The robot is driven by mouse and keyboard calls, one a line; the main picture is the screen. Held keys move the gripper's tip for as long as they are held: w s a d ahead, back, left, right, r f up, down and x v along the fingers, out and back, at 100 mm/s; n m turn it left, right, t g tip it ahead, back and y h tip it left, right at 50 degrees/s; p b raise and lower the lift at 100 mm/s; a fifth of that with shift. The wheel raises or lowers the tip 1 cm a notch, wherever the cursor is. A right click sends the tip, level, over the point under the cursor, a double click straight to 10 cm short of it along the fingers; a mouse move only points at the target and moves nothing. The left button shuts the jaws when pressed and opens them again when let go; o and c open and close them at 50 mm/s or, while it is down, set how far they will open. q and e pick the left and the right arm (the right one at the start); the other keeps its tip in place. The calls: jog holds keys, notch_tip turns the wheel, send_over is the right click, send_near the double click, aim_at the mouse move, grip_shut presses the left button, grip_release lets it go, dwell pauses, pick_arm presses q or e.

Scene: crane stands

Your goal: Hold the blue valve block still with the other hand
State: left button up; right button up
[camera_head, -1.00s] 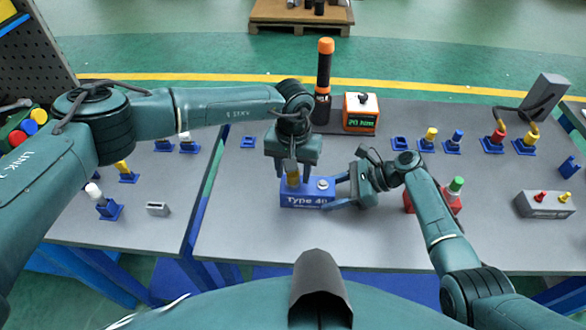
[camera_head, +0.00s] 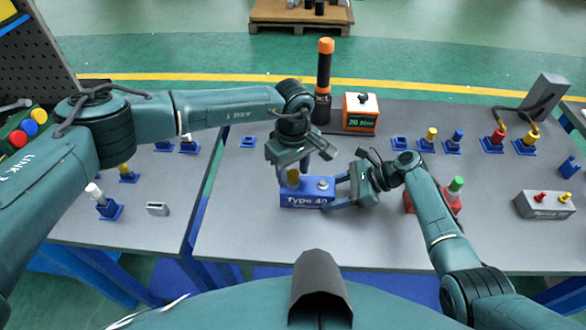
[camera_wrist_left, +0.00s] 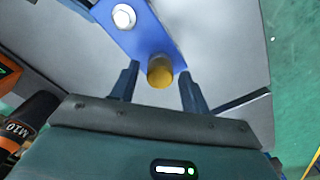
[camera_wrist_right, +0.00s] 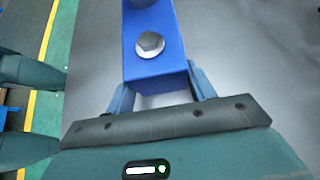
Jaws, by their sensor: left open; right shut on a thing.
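The blue valve block (camera_head: 307,200), marked "Type 40", sits on the grey table in front of me. It has a brass-yellow knob (camera_head: 293,177) at its left end and a silver hex bolt (camera_head: 323,184) further right. My right gripper (camera_head: 338,192) is shut on the block's right end; the right wrist view shows the fingers on both sides of the blue block (camera_wrist_right: 155,68). My left gripper (camera_head: 303,175) is open over the left end. In the left wrist view the brass knob (camera_wrist_left: 160,71) lies between its spread fingers, with gaps on both sides.
Behind the block stand a black-and-orange cylindrical tool (camera_head: 324,75) and an orange box with a display (camera_head: 361,113). A red block with a green knob (camera_head: 455,187) is partly behind my right arm. Blue stands with coloured pegs (camera_head: 429,139) line the right.

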pick_arm(q)
jog(key=n, duration=0.4)
jog(key=shift+n, duration=0.4)
jog(key=n, duration=0.5)
jog(key=shift+c, duration=0.4)
jog(key=c, duration=0.9)
jog(key=m, duration=0.5)
grip_shut()
jog(key=shift+m, duration=0.5)
jog(key=m, duration=0.4)
